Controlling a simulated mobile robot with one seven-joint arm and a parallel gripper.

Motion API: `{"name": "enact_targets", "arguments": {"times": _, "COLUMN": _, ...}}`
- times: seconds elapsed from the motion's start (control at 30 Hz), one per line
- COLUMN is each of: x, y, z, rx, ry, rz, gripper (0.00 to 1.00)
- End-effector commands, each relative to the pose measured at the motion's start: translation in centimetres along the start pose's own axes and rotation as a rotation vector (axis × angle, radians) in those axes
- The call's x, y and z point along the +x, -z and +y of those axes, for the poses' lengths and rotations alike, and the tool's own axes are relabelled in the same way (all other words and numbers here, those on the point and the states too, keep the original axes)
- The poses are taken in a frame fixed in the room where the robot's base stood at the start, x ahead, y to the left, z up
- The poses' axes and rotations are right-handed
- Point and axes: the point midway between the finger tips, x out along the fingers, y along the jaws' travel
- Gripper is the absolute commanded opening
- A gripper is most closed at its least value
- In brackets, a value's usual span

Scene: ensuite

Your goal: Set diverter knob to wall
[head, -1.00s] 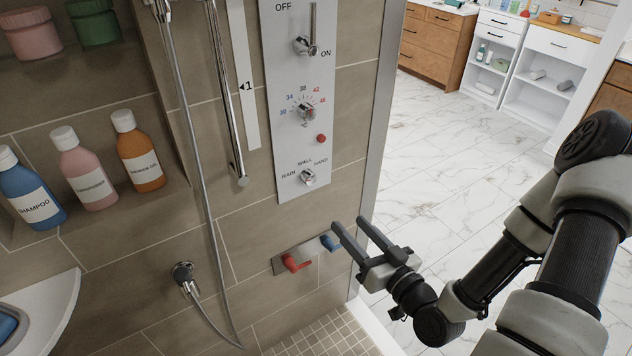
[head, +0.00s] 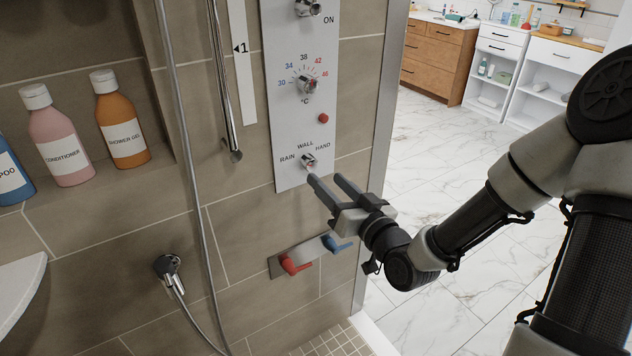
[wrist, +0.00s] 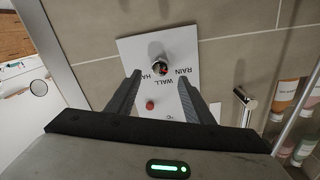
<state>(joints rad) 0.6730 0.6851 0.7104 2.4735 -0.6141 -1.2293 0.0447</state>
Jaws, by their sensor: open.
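The diverter knob (head: 309,161) is a small chrome knob at the bottom of the grey shower panel (head: 283,130). The words RAIN, WALL and HAND surround it. I cannot tell clearly which word it points at. My gripper (head: 325,178) is open and empty, with its fingertips just below and right of the knob in the head view. In the wrist view the panel looks upside down, and the knob (wrist: 160,64) shows beyond the gap between my open fingertips (wrist: 160,78). Contact with the knob cannot be made out.
A red lever (head: 294,264) and a blue lever (head: 336,244) sit on a plate below my gripper. The temperature knob (head: 306,85) and a red button (head: 323,118) are above. The shower hose (head: 190,200) hangs to the left. The panelled wall ends at a metal edge (head: 384,130).

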Motion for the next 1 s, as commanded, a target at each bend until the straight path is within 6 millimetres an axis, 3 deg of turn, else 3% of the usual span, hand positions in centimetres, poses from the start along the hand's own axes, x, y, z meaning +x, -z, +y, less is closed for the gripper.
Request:
{"name": "enact_targets", "arguments": {"times": 0.1, "x": 2.5, "y": 0.1, "z": -0.1, "rx": 0.001, "ry": 0.003, "rz": 0.002, "gripper": 0.47}}
{"name": "enact_targets", "arguments": {"times": 0.3, "x": 5.3, "y": 0.1, "z": -0.1, "rx": 0.001, "ry": 0.002, "rz": 0.001, "gripper": 0.47}}
{"name": "enact_targets", "arguments": {"times": 0.73, "x": 6.4, "y": 0.1, "z": -0.1, "rx": 0.000, "ry": 0.000, "rz": 0.000, "gripper": 0.47}}
{"name": "enact_targets", "arguments": {"times": 1.0, "x": 6.4, "y": 0.1, "z": -0.1, "rx": 0.000, "ry": 0.000, "rz": -0.001, "gripper": 0.06}}
